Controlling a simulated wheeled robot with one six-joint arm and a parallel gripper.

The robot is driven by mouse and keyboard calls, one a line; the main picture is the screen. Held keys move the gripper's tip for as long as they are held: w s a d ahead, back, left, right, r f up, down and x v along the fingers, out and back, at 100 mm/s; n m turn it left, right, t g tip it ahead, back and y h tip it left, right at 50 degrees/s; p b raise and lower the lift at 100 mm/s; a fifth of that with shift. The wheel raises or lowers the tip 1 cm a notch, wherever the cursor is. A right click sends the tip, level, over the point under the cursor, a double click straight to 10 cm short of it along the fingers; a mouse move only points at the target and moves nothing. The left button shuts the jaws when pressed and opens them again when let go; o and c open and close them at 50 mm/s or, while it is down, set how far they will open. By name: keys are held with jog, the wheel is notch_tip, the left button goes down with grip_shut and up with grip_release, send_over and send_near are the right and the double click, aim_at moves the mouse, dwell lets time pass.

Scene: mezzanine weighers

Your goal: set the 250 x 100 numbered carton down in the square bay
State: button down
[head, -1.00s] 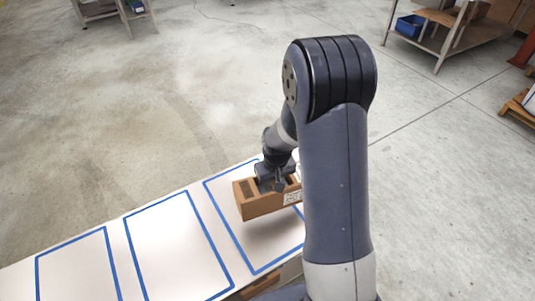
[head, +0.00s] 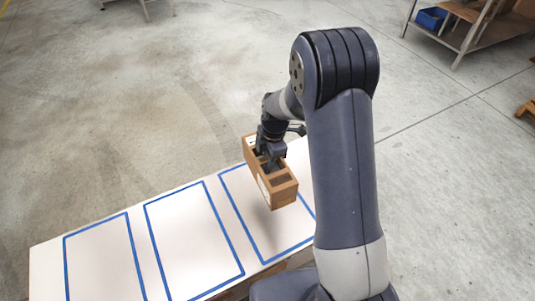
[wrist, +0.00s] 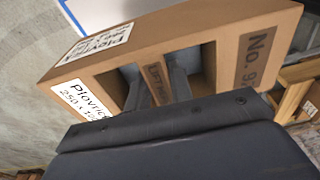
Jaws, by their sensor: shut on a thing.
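The brown carton (head: 284,193) hangs from my gripper (head: 270,165) above the rightmost blue-outlined bay (head: 249,232) on the white table. In the wrist view the carton (wrist: 215,35) shows a white label, partly cut off, reading "Plovri... 250 x 1..", and a dark "No. 9" mark on its side. My gripper (wrist: 160,85) is shut on the carton's middle bar, between openings in its top. A shadow lies on the table below, so the carton looks clear of the surface. All the outlined bays in view look longer than wide; I cannot tell which is the square one.
A middle bay (head: 160,250) and a left bay (head: 66,270) on the white table are empty. My arm hides the table's right end. A shelf with a blue bin (head: 432,18) stands far back right. Open concrete floor lies behind the table.

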jog(key=shift+a+n, duration=0.2)
jog(key=shift+n, duration=0.2)
jog(key=shift+f+b, duration=0.75)
jog(key=shift+f, duration=0.65)
jog(key=shift+f, duration=0.15)
jog(key=shift+f+b, duration=0.75)
jog(key=shift+b, duration=0.2)
jog(key=shift+f, duration=0.2)
notch_tip(320, 180, down, 11)
jog(key=b, duration=1)
jog(key=shift+f+b, duration=0.35)
jog(key=shift+b, duration=0.05)
jog(key=c, duration=1.2)
grip_release()
